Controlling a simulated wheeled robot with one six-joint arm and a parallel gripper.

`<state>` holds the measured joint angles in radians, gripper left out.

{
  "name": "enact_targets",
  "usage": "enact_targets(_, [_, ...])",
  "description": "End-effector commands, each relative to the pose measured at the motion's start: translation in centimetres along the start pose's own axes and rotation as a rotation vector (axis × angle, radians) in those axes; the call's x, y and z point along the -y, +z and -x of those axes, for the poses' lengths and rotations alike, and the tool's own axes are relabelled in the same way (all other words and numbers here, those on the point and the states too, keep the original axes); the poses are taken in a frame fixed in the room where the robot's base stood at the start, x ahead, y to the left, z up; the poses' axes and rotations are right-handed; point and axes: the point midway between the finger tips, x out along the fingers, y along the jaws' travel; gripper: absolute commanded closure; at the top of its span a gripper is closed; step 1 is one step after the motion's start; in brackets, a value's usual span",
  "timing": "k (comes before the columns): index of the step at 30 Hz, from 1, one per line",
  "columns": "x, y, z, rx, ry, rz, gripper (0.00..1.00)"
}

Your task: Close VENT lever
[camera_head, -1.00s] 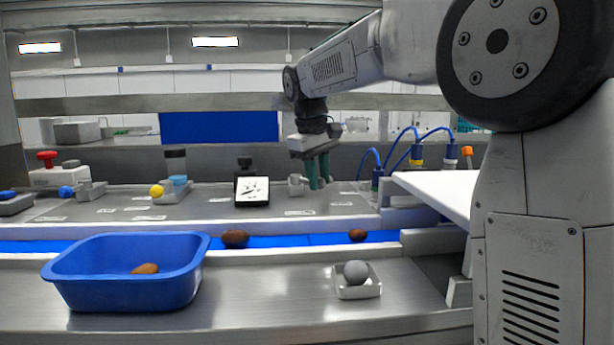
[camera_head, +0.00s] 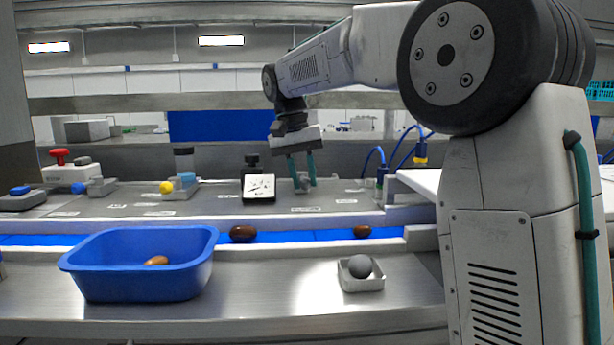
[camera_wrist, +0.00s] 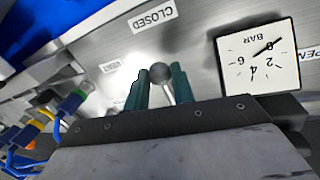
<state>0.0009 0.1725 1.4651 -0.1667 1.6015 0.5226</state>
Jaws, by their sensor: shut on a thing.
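The VENT lever has a round grey knob (camera_wrist: 160,72) on a thin pale stem. In the wrist view, my gripper (camera_wrist: 161,82) has its two green fingers on either side of this knob, shut on it. A "CLOSED" label (camera_wrist: 152,17) lies beyond the knob, a "VENT" label (camera_wrist: 115,64) to its left, and a partly cut "OPEN" label (camera_wrist: 310,54) at the right edge. In the head view, my gripper (camera_head: 302,184) is low over the metal panel, right of the black gauge, with the lever mostly hidden between its fingers.
The square gauge (camera_head: 258,187) stands close left of my gripper; its face marked BAR (camera_wrist: 258,60) is near in the wrist view. Blue-cabled fittings (camera_head: 420,155) stand to the right. The blue bin (camera_head: 140,265), date belt (camera_head: 330,236) and grey ball's tray (camera_head: 362,283) are in front.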

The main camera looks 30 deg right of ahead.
Motion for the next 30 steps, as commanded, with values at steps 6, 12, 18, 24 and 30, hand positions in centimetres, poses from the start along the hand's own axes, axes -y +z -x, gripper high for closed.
enact_targets(6, [0.36,-0.08,0.21,0.004,-0.002,-0.050,1.00])
enact_targets(12, [0.44,-0.07,0.25,0.006,-0.003,-0.061,1.00])
enact_targets(18, [0.47,-0.07,0.27,0.005,-0.003,-0.061,1.00])
enact_targets(24, [0.48,-0.04,0.25,0.006,-0.003,-0.060,0.54])
enact_targets(30, [0.40,-0.04,0.16,0.008,-0.001,-0.061,0.54])
